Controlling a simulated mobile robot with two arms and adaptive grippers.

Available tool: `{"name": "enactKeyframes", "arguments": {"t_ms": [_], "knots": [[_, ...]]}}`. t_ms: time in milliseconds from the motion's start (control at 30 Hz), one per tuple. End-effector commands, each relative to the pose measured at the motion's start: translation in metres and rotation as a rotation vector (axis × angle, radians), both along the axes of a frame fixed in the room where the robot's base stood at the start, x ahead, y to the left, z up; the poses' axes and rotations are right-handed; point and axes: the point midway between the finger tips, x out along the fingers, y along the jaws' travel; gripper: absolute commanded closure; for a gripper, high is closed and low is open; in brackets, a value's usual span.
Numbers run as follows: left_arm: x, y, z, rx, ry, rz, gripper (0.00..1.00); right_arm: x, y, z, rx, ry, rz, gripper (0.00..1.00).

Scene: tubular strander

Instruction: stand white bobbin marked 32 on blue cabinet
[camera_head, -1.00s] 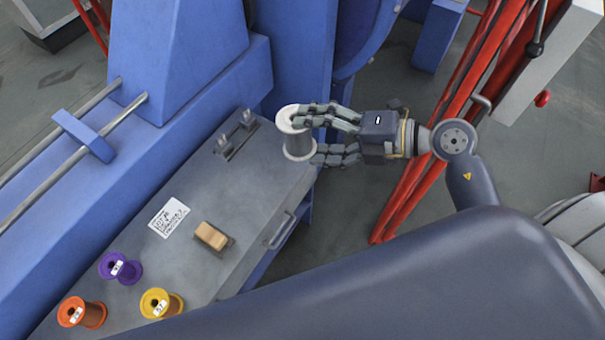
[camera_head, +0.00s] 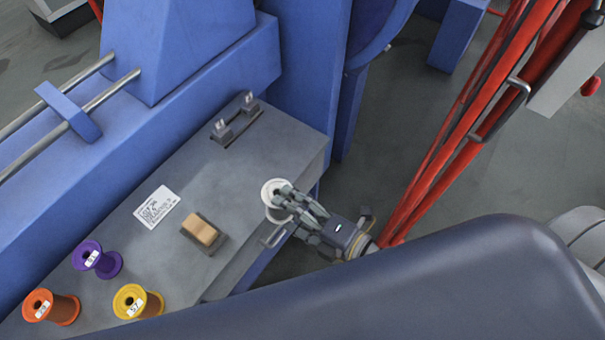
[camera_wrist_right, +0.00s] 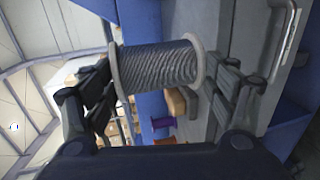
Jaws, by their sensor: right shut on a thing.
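The white bobbin (camera_head: 273,190) is held in my right gripper (camera_head: 288,204) near the front edge of the blue cabinet (camera_head: 225,172), which has a grey top. In the head view its white end faces up; a number on it is not readable. In the right wrist view the bobbin (camera_wrist_right: 158,68) shows grey wound wire between two flanges, with the fingers of my right gripper (camera_wrist_right: 158,82) shut on either side. I cannot tell whether it touches the cabinet top. My left gripper is not in view.
On the cabinet top are orange (camera_head: 52,307), yellow (camera_head: 137,302) and purple (camera_head: 97,260) bobbins, a tan block (camera_head: 201,231), a white card (camera_head: 157,206) and a metal bracket (camera_head: 236,122). The top right of it is clear. Red bars (camera_head: 480,110) stand to the right.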

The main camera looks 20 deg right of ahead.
Motion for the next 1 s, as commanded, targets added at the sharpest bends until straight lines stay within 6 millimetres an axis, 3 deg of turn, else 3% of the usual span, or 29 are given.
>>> {"name": "enactKeyframes", "arguments": {"t_ms": [33,200,400,733,900,1000], "knots": [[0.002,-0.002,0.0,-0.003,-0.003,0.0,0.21,0.015,-0.008,0.001,-0.004,-0.009,-0.002,0.86],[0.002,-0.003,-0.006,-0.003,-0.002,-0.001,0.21,0.052,-0.031,-0.004,-0.004,-0.01,0.0,0.86],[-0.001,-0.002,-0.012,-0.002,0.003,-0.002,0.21,0.084,-0.051,-0.007,-0.001,-0.007,-0.002,0.86],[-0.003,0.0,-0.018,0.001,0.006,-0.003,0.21,0.105,-0.064,-0.009,0.0,-0.006,-0.002,0.86],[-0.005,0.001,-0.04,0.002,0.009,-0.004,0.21,0.104,-0.064,-0.04,0.003,-0.001,-0.001,0.86],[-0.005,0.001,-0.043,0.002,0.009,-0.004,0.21,0.104,-0.064,-0.046,0.003,-0.003,-0.002,0.86]]}}
